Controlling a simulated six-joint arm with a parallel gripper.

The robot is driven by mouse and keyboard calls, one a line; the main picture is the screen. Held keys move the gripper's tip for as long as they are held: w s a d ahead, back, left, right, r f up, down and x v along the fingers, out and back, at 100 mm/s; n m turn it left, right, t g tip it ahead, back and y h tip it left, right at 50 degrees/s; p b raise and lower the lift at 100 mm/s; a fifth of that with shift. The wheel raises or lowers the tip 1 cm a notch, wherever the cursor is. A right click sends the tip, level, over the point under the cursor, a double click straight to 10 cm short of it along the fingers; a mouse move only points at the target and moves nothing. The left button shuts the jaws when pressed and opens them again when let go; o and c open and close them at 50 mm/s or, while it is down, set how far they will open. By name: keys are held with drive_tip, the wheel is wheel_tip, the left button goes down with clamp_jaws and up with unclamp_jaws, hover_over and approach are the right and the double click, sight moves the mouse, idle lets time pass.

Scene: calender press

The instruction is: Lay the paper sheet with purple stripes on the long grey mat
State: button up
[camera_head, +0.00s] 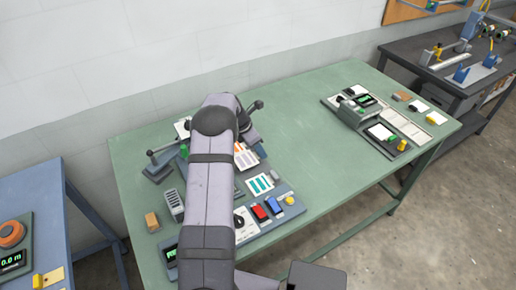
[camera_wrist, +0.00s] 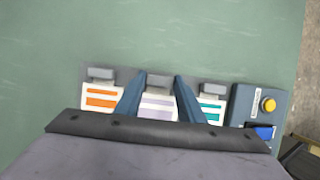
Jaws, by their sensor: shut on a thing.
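The paper sheet with purple stripes (camera_wrist: 157,109) shows in the wrist view, between an orange-striped sheet (camera_wrist: 101,98) and a teal-striped sheet (camera_wrist: 211,108). A grey block (camera_wrist: 158,82) is at its far edge. My gripper (camera_wrist: 160,77) has its two blue fingers on either side of the purple-striped sheet and is shut on it. Whether the sheet is lifted is hard to tell. A long pale strip (camera_head: 400,122) at the right of the green table may be the mat; I cannot tell.
In the head view the teal-striped sheet (camera_head: 260,184) lies right of my arm, near red and blue buttons. A small machine (camera_head: 357,115) stands beside the pale strip. The middle of the green table (camera_head: 300,130) is clear. A lever (camera_head: 157,165) stands left of my arm.

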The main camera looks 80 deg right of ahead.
drive_tip(key=shift+f, duration=0.3)
drive_tip(key=shift+f+b, duration=0.35)
drive_tip(key=shift+f, duration=0.1)
drive_tip(key=shift+f, duration=0.65)
idle(1.6)
drive_tip(key=o, duration=1.7)
drive_tip(key=shift+c, duration=0.2)
drive_tip(key=shift+r+p, duration=2.8)
drive_tip(key=shift+r, duration=0.7)
